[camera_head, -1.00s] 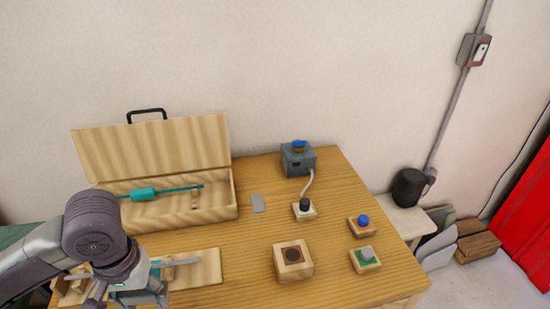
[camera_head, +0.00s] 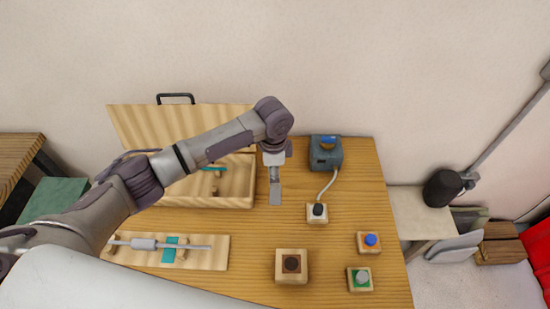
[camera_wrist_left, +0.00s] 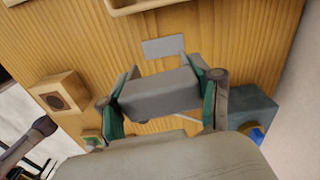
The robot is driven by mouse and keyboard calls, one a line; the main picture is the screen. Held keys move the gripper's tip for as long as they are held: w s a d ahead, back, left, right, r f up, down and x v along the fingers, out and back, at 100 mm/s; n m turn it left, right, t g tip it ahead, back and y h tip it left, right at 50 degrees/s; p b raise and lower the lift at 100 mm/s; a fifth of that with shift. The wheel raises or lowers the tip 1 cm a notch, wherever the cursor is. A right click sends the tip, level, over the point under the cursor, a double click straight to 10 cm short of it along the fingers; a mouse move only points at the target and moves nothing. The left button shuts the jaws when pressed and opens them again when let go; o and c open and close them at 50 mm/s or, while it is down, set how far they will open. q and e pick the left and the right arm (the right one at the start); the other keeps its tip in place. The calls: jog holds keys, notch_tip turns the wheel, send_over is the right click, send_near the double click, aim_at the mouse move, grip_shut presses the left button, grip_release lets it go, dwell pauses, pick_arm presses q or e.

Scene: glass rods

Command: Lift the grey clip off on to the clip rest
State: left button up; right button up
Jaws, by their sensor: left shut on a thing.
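My left gripper (camera_wrist_left: 160,92) is shut on the grey clip (camera_wrist_left: 155,94), a grey block across its fingers in the left wrist view. In the head view the left gripper (camera_head: 274,163) is behind the middle of the table, and the clip is hard to make out there. A flat grey plate, which looks like the clip rest (camera_wrist_left: 163,47), lies on the table just beyond the held clip; it also shows in the head view (camera_head: 276,193) below the gripper. The clip appears above the table, apart from the plate. My right gripper is not in view.
An open wooden case (camera_head: 235,190) stands left of the plate. A blue-grey box (camera_head: 325,153) and a black-topped block (camera_head: 317,213) are close on the right. A wooden board (camera_head: 215,252) with a rod (camera_head: 195,247) lies front left. Other small blocks stand front right.

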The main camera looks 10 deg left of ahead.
pick_arm(q)
jog(key=shift+w+d+m, duration=0.2)
jog(key=shift+w+m, duration=0.1)
jog(key=shift+m, duration=0.1)
jog(key=shift+w+f, duration=0.1)
jog(key=shift+f, duration=0.3)
notch_tip(320, 180, down, 4)
jog(key=b, duration=0.4)
jog(key=shift+f+b, duration=0.3)
jog(key=shift+b, duration=0.35)
jog(key=shift+f+b, duration=0.45)
jog(key=shift+f, duration=1.3)
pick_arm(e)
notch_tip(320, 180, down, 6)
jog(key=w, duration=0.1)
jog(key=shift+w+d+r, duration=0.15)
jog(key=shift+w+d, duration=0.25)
